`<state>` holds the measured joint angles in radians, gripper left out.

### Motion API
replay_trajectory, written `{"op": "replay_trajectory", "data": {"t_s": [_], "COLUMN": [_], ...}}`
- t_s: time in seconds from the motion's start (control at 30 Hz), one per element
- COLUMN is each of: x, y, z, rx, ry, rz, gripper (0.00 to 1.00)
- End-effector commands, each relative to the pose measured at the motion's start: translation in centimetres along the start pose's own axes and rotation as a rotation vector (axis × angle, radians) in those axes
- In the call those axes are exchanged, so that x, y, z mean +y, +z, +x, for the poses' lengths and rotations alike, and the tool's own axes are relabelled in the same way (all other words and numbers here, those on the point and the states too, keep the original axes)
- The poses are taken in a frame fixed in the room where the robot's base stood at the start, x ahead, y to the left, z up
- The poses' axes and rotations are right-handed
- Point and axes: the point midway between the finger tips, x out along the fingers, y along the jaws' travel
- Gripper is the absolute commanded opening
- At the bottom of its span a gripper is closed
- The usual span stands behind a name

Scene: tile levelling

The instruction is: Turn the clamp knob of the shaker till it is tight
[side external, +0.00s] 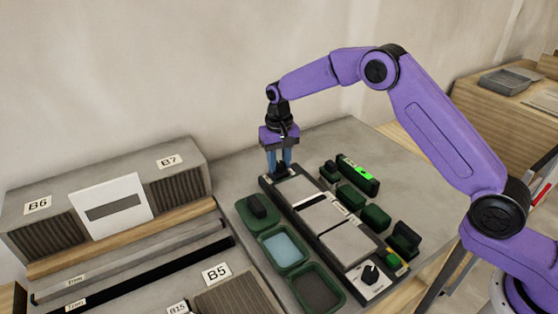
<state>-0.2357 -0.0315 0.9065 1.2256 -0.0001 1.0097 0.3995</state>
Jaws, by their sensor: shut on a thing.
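The shaker is a long black base (323,240) with pale flat plates on top, lying diagonally across the bench. My gripper (280,167) points straight down at its far end, with blue fingers. The fingers are shut on a small dark part there, which I take to be the clamp knob (283,172). The fingers hide most of it, so its turn angle and tightness cannot be told. A second black knob (370,273) stands on a white panel at the shaker's near end, clear of my gripper.
Left of the shaker are green trays, one holding pale blue liquid (284,250). To its right stand several dark green blocks and a device with a lit green display (364,171). A grey rack labelled B6 and B7 (105,190) fills the left. The bench behind is clear.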

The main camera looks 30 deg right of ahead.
Motion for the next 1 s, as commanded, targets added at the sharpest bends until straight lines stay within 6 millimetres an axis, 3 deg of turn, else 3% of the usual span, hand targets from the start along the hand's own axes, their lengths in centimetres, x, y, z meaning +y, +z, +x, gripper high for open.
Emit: {"op": "replay_trajectory", "data": {"t_s": [0.57,0.6,0.67,1.0], "x": [0.01,0.01,0.01,0.00], "y": [-0.04,-0.04,-0.04,-0.03], "z": [-0.10,-0.10,-0.09,-0.27], "rx": [0.001,0.001,0.001,0.001], "ry": [0.000,0.000,0.000,0.000], "rz": [0.031,0.030,0.030,0.030], "gripper": [0.02,0.43,0.58,0.58]}}
